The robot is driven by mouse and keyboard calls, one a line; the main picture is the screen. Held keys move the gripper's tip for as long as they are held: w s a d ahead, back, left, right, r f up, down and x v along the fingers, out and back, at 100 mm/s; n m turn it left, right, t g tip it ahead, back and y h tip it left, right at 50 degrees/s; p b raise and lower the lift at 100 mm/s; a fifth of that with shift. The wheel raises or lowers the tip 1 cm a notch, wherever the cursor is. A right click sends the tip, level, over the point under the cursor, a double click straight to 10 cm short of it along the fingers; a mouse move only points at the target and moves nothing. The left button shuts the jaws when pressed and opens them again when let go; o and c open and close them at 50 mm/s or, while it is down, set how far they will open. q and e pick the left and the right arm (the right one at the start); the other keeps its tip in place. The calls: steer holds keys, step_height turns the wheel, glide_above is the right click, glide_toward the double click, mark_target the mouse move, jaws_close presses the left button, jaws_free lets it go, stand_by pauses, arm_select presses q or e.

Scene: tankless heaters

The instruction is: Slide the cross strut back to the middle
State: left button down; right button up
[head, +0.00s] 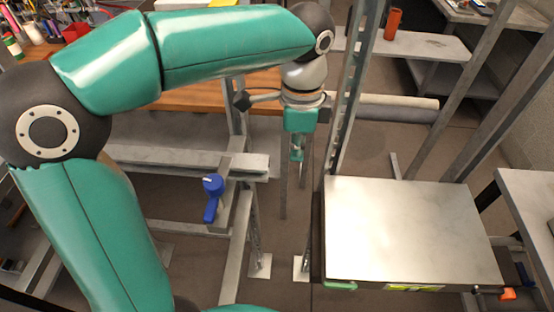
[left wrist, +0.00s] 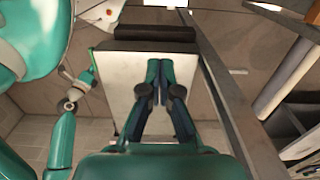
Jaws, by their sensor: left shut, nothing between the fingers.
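A grey steel crossbar (head: 190,158) runs from the left to near the upright posts in the head view. I cannot tell for certain whether it is the cross strut. A blue lever (head: 212,198) sits just in front of it on a steel frame. My left gripper (head: 298,156) points down between that frame and the slotted post, apart from the blue lever. In the left wrist view my left gripper's fingers (left wrist: 158,68) are together and empty. A teal arm with a grey wrist shows at the left of that view, its fingers too small to judge.
A pale metal box (head: 410,230) stands right of the slotted post (head: 352,90), close to my left gripper. A wooden bench (head: 205,97) lies behind my arm. Grey rolls (head: 395,105) lie at the back. A metal table (head: 530,190) stands at the right edge.

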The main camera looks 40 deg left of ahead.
arm_select(q)
steer(key=s+a+f+p, duration=0.1)
steer(key=s+a+f, duration=0.1)
steer(key=a+f, duration=0.1)
steer(key=shift+a+f, duration=0.2)
steer(key=shift+f, duration=0.6)
steer(key=shift+s, duration=0.1)
